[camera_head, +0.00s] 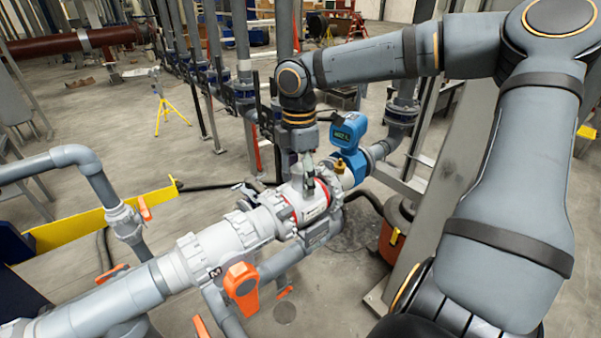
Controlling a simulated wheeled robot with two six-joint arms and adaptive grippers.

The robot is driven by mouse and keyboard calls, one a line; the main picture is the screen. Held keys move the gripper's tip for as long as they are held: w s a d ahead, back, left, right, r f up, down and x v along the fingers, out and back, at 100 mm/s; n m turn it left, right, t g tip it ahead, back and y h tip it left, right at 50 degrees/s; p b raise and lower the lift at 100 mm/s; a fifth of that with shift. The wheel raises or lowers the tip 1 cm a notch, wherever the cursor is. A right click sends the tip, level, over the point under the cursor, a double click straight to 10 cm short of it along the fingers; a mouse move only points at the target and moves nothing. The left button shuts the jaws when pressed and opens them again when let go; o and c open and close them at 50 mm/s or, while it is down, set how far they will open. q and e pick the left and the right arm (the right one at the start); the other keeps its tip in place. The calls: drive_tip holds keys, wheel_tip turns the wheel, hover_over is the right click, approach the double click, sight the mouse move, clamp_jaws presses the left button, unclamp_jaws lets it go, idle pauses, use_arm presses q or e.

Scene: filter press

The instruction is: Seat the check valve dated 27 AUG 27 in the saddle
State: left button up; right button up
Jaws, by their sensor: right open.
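A white valve body with red rings (314,208) lies in line with the grey pipe, between the white union on its left and the pipe fittings on its right. A small label shows on its side, but the date is too small to read. A grey saddle-like bracket (322,236) shows under it; whether the valve is fully down in it I cannot tell. My right gripper (309,188) points down at the top of the valve, its jaws open. Whether the fingers touch the valve I cannot tell. My left gripper is not in view.
A blue meter with a display (350,130) stands close to the right of my right gripper. An orange-handled valve (241,283) is on the pipe in front. A yellow-edged barrier (80,230) is at the left. A grey column (455,160) rises at the right.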

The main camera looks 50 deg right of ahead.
wheel_tip(320, 180, up, 11)
drive_tip(key=shift+a+r, duration=0.15)
drive_tip(key=shift+r, duration=0.05)
drive_tip(key=shift+w+r, duration=0.1)
drive_tip(key=shift+r, duration=0.25)
drive_tip(key=shift+f, duration=0.1)
